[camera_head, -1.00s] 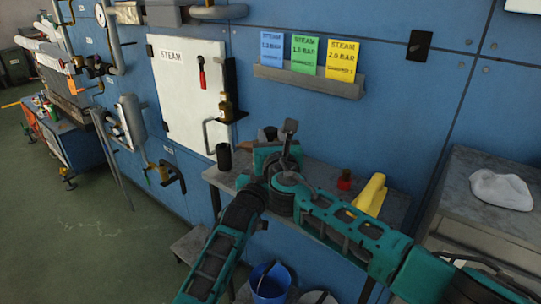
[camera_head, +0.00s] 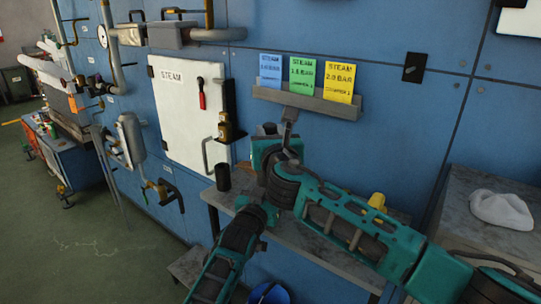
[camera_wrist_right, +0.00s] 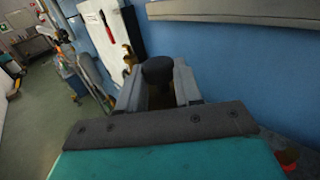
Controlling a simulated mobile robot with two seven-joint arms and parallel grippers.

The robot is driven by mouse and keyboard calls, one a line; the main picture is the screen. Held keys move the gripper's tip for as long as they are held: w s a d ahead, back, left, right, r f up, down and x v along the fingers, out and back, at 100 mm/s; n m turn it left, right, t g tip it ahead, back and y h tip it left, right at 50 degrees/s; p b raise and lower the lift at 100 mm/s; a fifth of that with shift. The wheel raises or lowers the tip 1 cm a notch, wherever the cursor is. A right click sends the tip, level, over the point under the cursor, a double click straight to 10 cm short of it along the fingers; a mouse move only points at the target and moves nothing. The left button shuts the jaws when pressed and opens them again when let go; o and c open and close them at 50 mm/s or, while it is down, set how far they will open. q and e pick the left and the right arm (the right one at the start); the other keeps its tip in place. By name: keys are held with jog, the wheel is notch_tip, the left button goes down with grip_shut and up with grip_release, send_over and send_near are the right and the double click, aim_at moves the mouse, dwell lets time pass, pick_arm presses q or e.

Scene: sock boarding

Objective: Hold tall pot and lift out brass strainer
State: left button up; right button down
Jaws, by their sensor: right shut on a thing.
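My right gripper (camera_head: 267,130) is over the narrow grey table, in front of the blue wall. In the right wrist view its two grey fingers (camera_wrist_right: 158,88) are shut on a black rounded knob (camera_wrist_right: 157,70). A dim brownish surface shows between the fingers below it; I cannot tell whether it is the brass strainer. The tall pot cannot be made out; my right arm covers the middle of the table. My left arm reaches in from below, and its fingers are hidden behind the right arm.
A black cup (camera_head: 223,177) stands at the table's (camera_head: 312,240) left end. A yellow object (camera_head: 377,202) is partly behind my right arm. A blue bucket (camera_head: 268,293) is below. A card rack (camera_head: 305,103) is on the wall just above the gripper. A white cloth (camera_head: 501,210) lies at right.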

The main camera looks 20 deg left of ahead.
notch_tip(320, 180, up, 12)
dwell(0.3)
pick_arm(q)
jog(key=o, duration=1.3)
jog(key=shift+s, duration=0.1)
